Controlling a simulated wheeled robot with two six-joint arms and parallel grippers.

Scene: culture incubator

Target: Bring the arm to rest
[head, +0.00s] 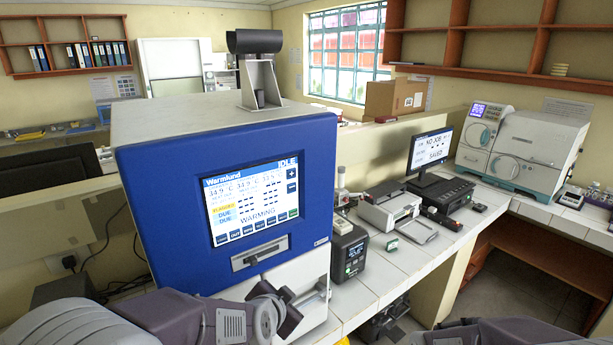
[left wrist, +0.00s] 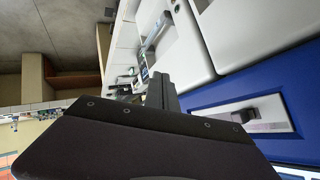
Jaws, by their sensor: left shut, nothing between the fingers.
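My left arm comes in from the lower left of the head view. Its gripper (head: 291,318) is in front of the white lower front of the blue incubator (head: 150,215). In the left wrist view the gripper's fingers (left wrist: 162,92) are together with nothing between them. That view also shows the white door panels (left wrist: 245,30) and part of the blue front (left wrist: 225,88). I cannot tell the exact gap between gripper and door. Only part of my right arm shows at the bottom right of the head view; its gripper is out of view.
The incubator's screen (head: 252,200) is lit and reads WARMING. Right of it on the tiled counter (head: 405,262) stand a small black device (head: 349,255), a printer-like box (head: 388,205), a monitor (head: 431,148) and a white machine (head: 535,150). Floor (head: 480,277) shows at the lower right.

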